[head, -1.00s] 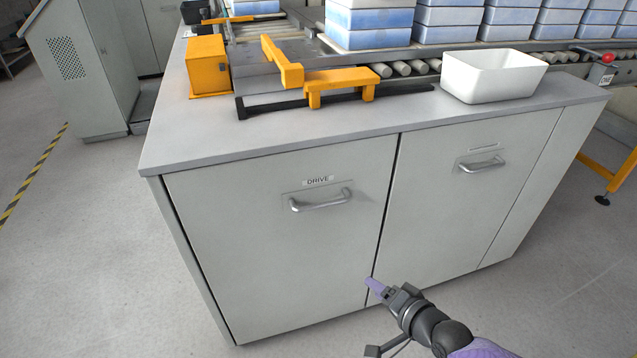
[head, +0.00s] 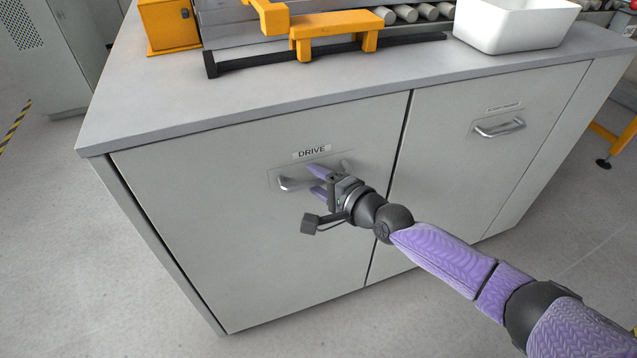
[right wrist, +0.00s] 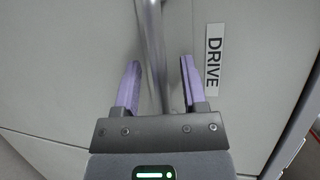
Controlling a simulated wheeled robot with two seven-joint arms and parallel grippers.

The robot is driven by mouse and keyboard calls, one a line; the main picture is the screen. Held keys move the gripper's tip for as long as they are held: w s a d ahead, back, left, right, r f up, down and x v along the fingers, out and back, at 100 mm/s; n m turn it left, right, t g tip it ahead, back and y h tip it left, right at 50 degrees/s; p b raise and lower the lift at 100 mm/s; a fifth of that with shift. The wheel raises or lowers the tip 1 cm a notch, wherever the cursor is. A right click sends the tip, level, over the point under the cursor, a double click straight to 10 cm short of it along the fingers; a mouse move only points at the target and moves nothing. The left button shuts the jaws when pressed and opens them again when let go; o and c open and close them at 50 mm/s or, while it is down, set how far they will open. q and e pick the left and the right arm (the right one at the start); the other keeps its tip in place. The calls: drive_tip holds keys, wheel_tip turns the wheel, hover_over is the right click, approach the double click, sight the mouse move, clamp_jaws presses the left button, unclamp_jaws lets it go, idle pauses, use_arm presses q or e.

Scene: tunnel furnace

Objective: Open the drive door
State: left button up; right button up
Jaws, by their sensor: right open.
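The drive door (head: 230,240) is a light grey cabinet panel marked by a DRIVE label (head: 312,152). It is closed. Its metal bar handle (head: 290,184) sits below the label and is partly hidden behind my gripper in the head view. My right gripper (head: 318,181) is open at the handle. In the right wrist view, the handle (right wrist: 152,50) runs between the two purple fingers, with a gap visible on each side. The label (right wrist: 214,55) is beside the right finger there. My left gripper is not in view.
A second closed door (head: 480,160) with its own handle (head: 499,128) stands to the right. The grey worktop (head: 240,110) overhangs above, carrying a white bin (head: 512,25) and a yellow bracket (head: 335,30). The floor (head: 130,290) before the cabinet is clear.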

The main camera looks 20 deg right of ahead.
clamp_jaws()
idle(0.9)
idle(0.4)
